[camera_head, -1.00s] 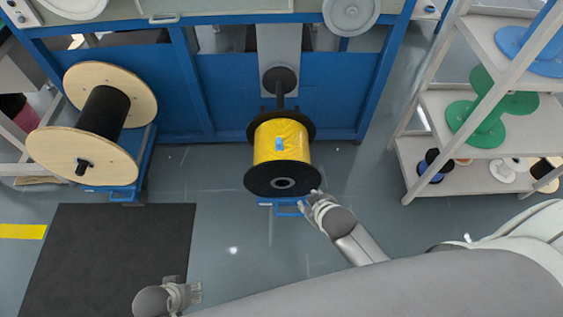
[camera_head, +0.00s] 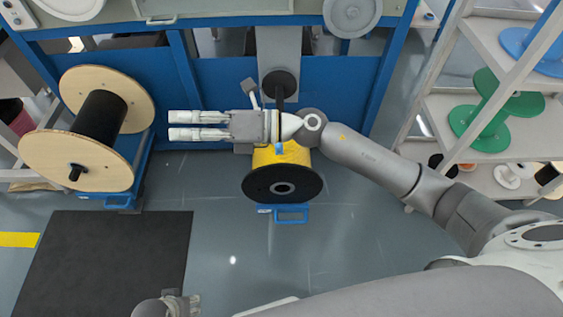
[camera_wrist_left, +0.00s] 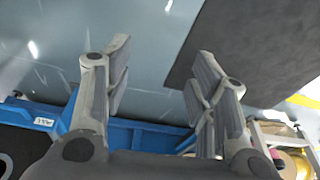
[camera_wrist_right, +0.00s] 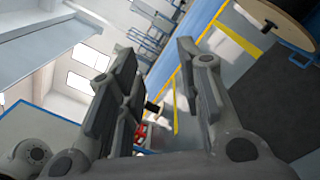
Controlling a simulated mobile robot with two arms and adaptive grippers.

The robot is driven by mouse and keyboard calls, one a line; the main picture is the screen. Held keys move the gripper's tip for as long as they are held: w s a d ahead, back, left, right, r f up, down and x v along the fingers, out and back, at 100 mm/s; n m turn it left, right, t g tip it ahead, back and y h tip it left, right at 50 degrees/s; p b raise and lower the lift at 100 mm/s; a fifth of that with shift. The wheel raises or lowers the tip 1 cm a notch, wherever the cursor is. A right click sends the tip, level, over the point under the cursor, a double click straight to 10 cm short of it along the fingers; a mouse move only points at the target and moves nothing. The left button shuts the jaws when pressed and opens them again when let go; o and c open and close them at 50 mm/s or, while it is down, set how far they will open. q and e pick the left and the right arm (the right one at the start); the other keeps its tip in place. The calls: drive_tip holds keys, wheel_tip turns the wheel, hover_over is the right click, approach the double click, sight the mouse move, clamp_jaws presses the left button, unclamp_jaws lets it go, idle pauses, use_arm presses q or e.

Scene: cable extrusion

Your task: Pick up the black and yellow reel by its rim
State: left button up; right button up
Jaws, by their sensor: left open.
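The black and yellow reel (camera_head: 283,186) sits on its blue stand in the head view, centre.
A wooden reel with black winding (camera_head: 76,160) stands at left on a blue cart. A dark mat (camera_head: 110,262) lies on the floor below it. A shelf with green and blue reels (camera_head: 490,110) is at right. The floor before the black and yellow reel is clear.

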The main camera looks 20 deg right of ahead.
wheel_tip(320, 180, down, 6)
drive_tip(key=s+d+n+g+h, duration=0.1)
drive_tip(key=d+n+g+h, duration=0.1)
drive_tip(key=n+g+h, duration=0.3)
drive_tip(key=n+h+b, duration=0.1)
drive_tip(key=n+h, duration=0.4)
drive_tip(key=h, duration=0.5)
approach(283, 164)
drive_tip(key=shift+t, duration=0.3)
drive_tip(key=x, duration=0.7)
drive_tip(key=b+x, duration=0.1)
drive_tip(key=x, duration=0.1)
drive_tip(key=shift+s+d, duration=0.1)
drive_tip(key=shift+s, duration=0.2)
drive_tip(key=shift+f, duration=0.4)
use_arm(q)
drive_tip(key=shift+w+f, duration=0.15)
drive_tip(key=shift+f, duration=0.5)
use_arm(e)
drive_tip(key=shift+c, duration=0.4)
